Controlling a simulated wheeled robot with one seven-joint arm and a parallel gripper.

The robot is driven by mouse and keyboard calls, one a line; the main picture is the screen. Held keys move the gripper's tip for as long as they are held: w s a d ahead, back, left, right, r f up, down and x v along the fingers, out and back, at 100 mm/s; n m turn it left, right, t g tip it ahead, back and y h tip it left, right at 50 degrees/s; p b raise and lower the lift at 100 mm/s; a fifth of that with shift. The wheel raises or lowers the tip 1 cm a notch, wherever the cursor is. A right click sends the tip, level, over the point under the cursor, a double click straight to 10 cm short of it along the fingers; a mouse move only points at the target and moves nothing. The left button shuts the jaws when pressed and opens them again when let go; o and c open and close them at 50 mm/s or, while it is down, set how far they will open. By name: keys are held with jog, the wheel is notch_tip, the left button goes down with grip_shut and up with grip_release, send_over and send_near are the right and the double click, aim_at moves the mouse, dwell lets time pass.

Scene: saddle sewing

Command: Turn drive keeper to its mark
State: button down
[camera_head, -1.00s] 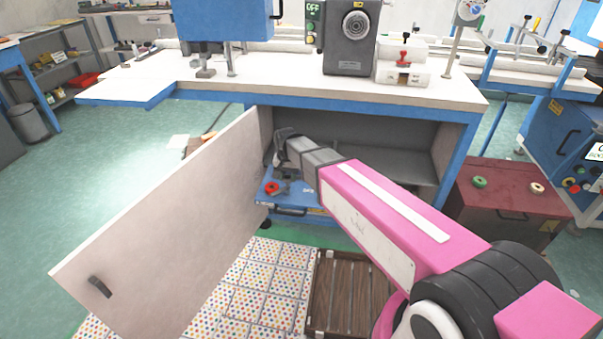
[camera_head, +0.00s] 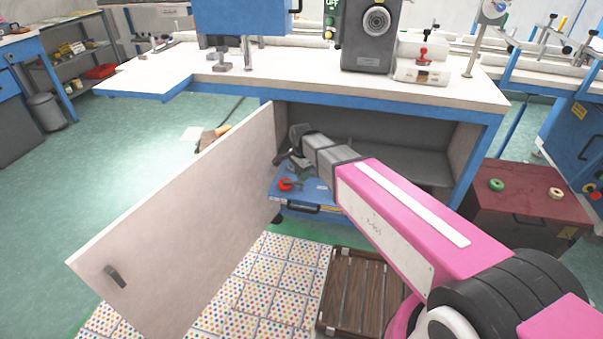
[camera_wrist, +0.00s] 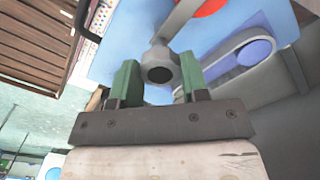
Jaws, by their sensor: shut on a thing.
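In the wrist view, a grey part with a round, dark-centred end (camera_wrist: 160,72), apparently the drive keeper, sits between the two green fingers of my gripper (camera_wrist: 157,82). My gripper is shut on it. A grey arm extends from the part toward the top of the picture, beside a red round piece (camera_wrist: 208,5). A blue plate (camera_wrist: 128,30) lies behind. In the head view, my gripper (camera_head: 288,158) is inside the open cabinet, above a blue unit (camera_head: 311,194) with a red piece (camera_head: 288,184). The part and its mark cannot be made out there.
The open cabinet door (camera_head: 190,225) stands left of my arm. The white worktop (camera_head: 300,82) is above the cabinet. A brown slatted crate (camera_head: 360,295) sits on the floor in front, and a dark red box (camera_head: 525,205) at right. A belt-like loop with blue rounds (camera_wrist: 235,62) lies beside the fingers.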

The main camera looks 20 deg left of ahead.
jog(key=shift+m, duration=0.4)
jog(key=c, duration=0.6)
grip_release()
notch_tip(320, 180, up, 11)
jog(key=shift+f, duration=0.1)
dwell(0.3)
